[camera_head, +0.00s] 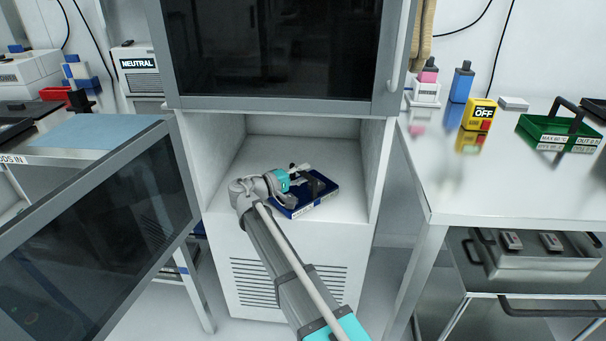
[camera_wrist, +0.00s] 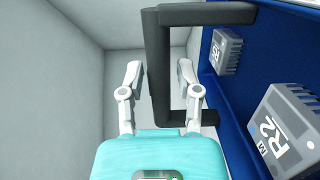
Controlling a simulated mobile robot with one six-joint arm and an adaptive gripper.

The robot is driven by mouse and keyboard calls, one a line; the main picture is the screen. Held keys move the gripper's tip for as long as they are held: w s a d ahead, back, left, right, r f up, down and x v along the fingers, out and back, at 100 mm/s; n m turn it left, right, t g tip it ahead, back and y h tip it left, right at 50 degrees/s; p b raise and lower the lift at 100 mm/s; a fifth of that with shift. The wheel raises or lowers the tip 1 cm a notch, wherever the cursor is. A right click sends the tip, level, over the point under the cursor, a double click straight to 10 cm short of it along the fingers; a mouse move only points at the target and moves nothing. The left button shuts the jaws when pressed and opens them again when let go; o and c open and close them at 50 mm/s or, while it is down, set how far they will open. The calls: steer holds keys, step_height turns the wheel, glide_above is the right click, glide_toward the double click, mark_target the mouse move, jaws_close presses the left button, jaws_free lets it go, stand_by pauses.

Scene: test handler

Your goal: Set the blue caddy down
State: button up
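The blue caddy (camera_head: 325,190) is inside the open chamber, on or very close to its pale floor; the head view does not settle whether it touches. In the wrist view its blue wall (camera_wrist: 236,104) fills the right side, with grey modules inside, one marked R2 (camera_wrist: 285,135). Its black handle (camera_wrist: 159,85) runs between the two fingertips of my gripper (camera_wrist: 158,73). A thin gap shows on each side of the handle, so the fingers look open around it. In the head view my gripper (camera_head: 298,175) covers part of the caddy.
The chamber walls (camera_head: 350,150) stand close around my arm. A dark glass door (camera_head: 270,50) is above the opening. A tilted dark panel (camera_head: 100,230) is at left. At right, a steel table (camera_head: 450,180) holds a green caddy (camera_head: 535,130) and a yellow OFF box (camera_head: 480,113).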

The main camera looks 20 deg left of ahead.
steer(key=shift+s+a+r, duration=0.1)
steer(key=shift+r, duration=0.05)
stand_by(0.4)
steer(key=v, duration=0.7)
steer(key=shift+s+a, duration=0.1)
steer(key=shift+s, duration=0.1)
stand_by(0.6)
